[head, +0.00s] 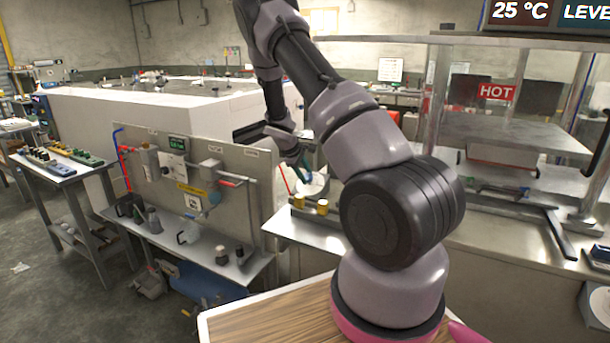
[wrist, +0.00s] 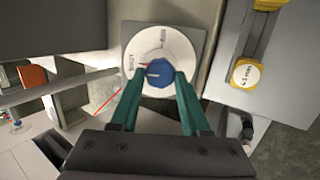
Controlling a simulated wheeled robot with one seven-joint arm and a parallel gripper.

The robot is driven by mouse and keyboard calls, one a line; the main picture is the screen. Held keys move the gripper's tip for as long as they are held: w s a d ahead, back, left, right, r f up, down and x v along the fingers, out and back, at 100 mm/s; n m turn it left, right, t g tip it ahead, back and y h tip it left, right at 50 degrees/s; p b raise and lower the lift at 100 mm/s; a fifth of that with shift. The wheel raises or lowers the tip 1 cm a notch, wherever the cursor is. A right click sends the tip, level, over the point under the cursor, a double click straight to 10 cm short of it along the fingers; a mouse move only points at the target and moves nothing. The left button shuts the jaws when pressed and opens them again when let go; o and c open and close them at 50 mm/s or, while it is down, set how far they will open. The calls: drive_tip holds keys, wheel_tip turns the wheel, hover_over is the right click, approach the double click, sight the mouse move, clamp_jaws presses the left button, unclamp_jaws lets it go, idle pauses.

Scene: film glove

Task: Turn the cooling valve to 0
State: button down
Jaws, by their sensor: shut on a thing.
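The cooling valve shows in the wrist view as a blue knob (wrist: 158,74) on a round white dial (wrist: 158,42) fixed to a grey square plate. The dial has dark lettering too small to read surely and a small red mark left of the knob. My gripper (wrist: 160,77) has its two green fingers on either side of the knob and is shut on it. In the head view my gripper (head: 303,158) reaches down beside the panel's right end, and the white dial (head: 315,183) shows partly behind it. The knob is hidden there.
Yellow-capped pieces (head: 322,206) stand on a metal shelf (head: 300,230) close to the dial. A panel with pipes and gauges (head: 150,150) stands to the left. A machine with a red HOT sign (head: 496,92) is at the right. A thin red rod (wrist: 108,101) lies near the left finger.

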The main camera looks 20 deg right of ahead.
drive_tip(key=shift+c, duration=1.9)
unclamp_jaws()
drive_tip(key=shift+a+r, duration=0.1)
drive_tip(key=v, duration=1)
drive_tip(key=shift+r, duration=0.3)
drive_tip(key=shift+s+a+r, duration=0.1)
drive_tip(key=shift+s, duration=0.05)
drive_tip(key=s+a+r+m+t+y, duration=0.1)
drive_tip(key=s+a+r+m+y, duration=0.2)
drive_tip(key=s+r, duration=0.6)
drive_tip(key=s+a+r+m+t+y, duration=0.15)
drive_tip(key=s+r+m, duration=0.25)
drive_tip(key=s+r, duration=0.5)
drive_tip(key=s+a+r+m+t+y, duration=0.1)
drive_tip(key=s+a+r+m, duration=0.1)
drive_tip(key=s, duration=0.6)
drive_tip(key=s+a+r+m+t+y, duration=0.1)
drive_tip(key=s+a+r+m+y, duration=0.1)
drive_tip(key=s+a+r, duration=0.3)
drive_tip(key=s+r, duration=0.2)
drive_tip(key=s, duration=0.1)
drive_tip(key=shift+s+a+r+m, duration=0.2)
drive_tip(key=shift+s+a+m, duration=0.1)
drive_tip(key=shift+s+a, duration=0.05)
